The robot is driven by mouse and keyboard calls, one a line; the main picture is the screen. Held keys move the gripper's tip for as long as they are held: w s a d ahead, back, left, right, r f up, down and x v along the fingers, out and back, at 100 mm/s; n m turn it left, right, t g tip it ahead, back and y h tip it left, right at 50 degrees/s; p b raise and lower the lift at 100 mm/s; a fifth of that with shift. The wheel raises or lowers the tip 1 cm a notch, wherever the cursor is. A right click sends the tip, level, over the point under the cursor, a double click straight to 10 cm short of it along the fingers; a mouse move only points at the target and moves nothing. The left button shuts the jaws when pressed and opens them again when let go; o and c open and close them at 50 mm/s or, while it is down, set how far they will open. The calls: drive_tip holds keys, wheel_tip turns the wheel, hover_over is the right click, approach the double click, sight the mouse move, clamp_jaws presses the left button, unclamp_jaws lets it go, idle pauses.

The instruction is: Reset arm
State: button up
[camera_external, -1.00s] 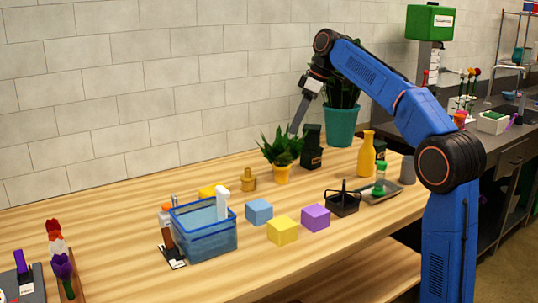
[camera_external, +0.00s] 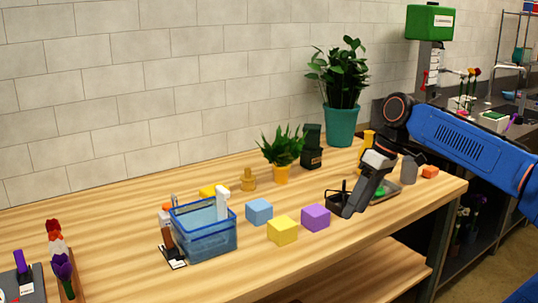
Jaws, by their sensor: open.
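My blue arm (camera_external: 455,143) reaches in from the right edge. My gripper (camera_external: 350,210) hangs tilted down to the left over the right part of the wooden table, in front of the black wire holder (camera_external: 335,198) and the tray (camera_external: 391,189). It covers parts of both. The jaws show nearly edge-on as a dark shape, with no object visible between them. I cannot tell whether the fingertips touch anything.
Purple (camera_external: 316,218), yellow (camera_external: 282,230) and blue (camera_external: 259,211) blocks stand left of my gripper. A blue basket (camera_external: 205,241) stands further left. A yellow-potted plant (camera_external: 281,172), a yellow bottle (camera_external: 367,150) and a teal-potted plant (camera_external: 341,125) are behind.

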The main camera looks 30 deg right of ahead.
drive_tip(key=s+f+m, duration=0.1)
drive_tip(key=s+f, duration=0.5)
drive_tip(key=s+d+f+m+t+h, duration=0.1)
drive_tip(key=d+f+h, duration=0.1)
drive_tip(key=f, duration=0.6)
drive_tip(key=s+d+f+m+t+h, duration=0.1)
drive_tip(key=d+f, duration=0.3)
drive_tip(key=f, duration=0.5)
drive_tip(key=shift+f+t+h, duration=0.3)
drive_tip(key=shift+t+h, duration=0.1)
drive_tip(key=shift+h, duration=0.1)
